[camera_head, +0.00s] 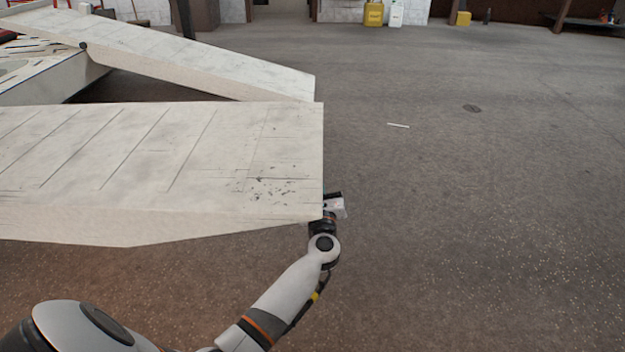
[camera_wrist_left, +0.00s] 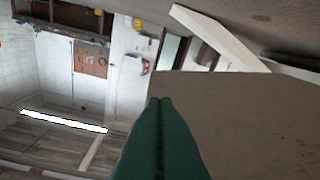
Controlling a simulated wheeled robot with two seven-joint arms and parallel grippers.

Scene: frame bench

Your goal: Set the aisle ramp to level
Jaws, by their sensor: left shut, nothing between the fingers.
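Two long whitish ramps lie at the left of the head view. The near ramp (camera_head: 200,150) is wide, with cross grooves and dark scuffs near its right end. The far ramp (camera_head: 210,68) slopes down to the right from a platform. I cannot tell which one is the aisle ramp. My left gripper (camera_head: 336,205) is at the near ramp's front right corner, partly hidden, and I cannot tell whether it touches. In the left wrist view its green fingers (camera_wrist_left: 160,104) are shut and empty, beside a broad grey-brown surface (camera_wrist_left: 245,105), probably the near ramp. My right gripper is not in view.
The platform (camera_head: 45,78) stands at the far left. The floor (camera_head: 480,190) to the right is open, with a small white strip (camera_head: 398,125) on it. Yellow (camera_head: 373,14) and white (camera_head: 396,14) containers stand far off by the wall.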

